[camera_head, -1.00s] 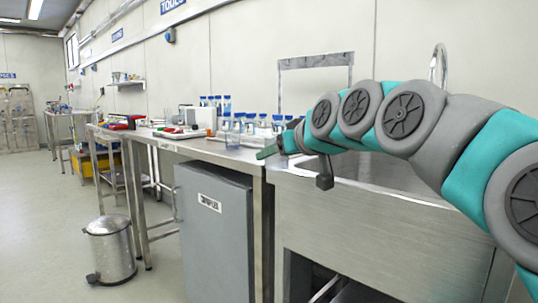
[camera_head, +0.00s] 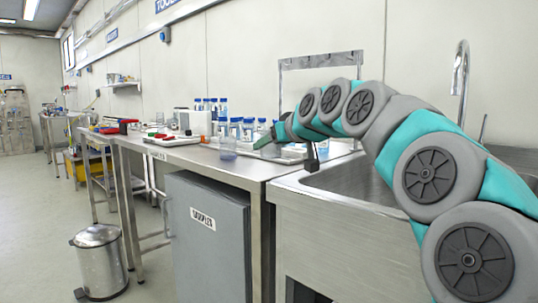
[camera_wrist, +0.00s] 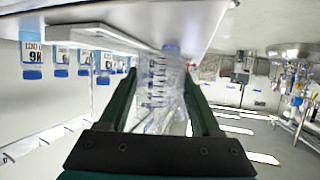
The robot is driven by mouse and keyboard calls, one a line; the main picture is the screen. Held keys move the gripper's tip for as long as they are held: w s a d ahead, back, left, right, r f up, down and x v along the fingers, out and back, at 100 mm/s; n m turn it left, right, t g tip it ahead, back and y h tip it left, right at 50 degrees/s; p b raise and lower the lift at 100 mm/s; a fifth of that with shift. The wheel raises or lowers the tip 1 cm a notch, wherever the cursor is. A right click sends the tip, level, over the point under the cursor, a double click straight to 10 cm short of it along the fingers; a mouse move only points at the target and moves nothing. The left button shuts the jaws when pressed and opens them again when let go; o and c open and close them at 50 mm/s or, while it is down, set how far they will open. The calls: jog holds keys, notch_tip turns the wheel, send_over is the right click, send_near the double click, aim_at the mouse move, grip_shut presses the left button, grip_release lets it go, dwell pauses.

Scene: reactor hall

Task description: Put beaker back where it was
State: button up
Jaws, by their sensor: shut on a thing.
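My gripper (camera_head: 264,143) reaches left past the sink toward the bench in the head view. In the wrist view my gripper (camera_wrist: 160,78) has its two dark green fingers on either side of a clear beaker (camera_wrist: 158,95) with printed marks, and is shut on it. That view is rolled over, so the bench appears at the top. In the head view I cannot clearly make out the held beaker against the fingers. A clear vessel with bluish content (camera_head: 228,149) stands near the bench front, left of the fingertips; I cannot tell whether it is the same one.
Several blue-capped bottles (camera_head: 236,126) stand behind on the steel bench (camera_head: 200,158), and show in the wrist view (camera_wrist: 32,60). A tray (camera_head: 172,140) with red items lies further left. The sink (camera_head: 350,190) and tall tap (camera_head: 460,68) are at right. A grey cabinet (camera_head: 205,240) stands below.

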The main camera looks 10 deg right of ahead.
send_over(269, 167)
jog(key=shift+s+f, duration=0.15)
jog(key=shift+f, duration=1.9)
jog(key=shift+f, duration=0.1)
jog(key=o, duration=1.4)
jog(key=shift+o, duration=0.2)
jog(key=shift+p, duration=0.3)
jog(key=v, duration=1.2)
jog(key=shift+b, duration=0.35)
